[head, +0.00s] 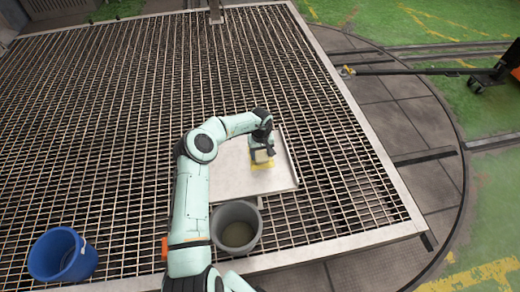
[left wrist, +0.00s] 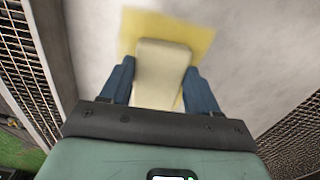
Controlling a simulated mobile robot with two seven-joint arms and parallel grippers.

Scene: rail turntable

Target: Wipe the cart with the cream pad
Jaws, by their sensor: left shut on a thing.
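My left gripper (head: 262,148) is shut on the cream pad (left wrist: 160,70), with one dark blue finger on each side of it. The pad is a rounded cream block, held over a pale, flat metal surface (head: 228,177) that I take to be the cart's top. A yellow square (left wrist: 200,38) shows under and around the pad; I cannot tell whether it is part of the pad or lies on the surface. The pad's underside is hidden, so contact with the surface cannot be told. My right gripper is not in view.
A grey bucket (head: 236,207) stands at the near edge of the pale surface. A blue bucket (head: 61,256) stands at the lower left. Wide metal grating (head: 120,110) surrounds them. Rails and an orange machine (head: 512,62) lie to the right.

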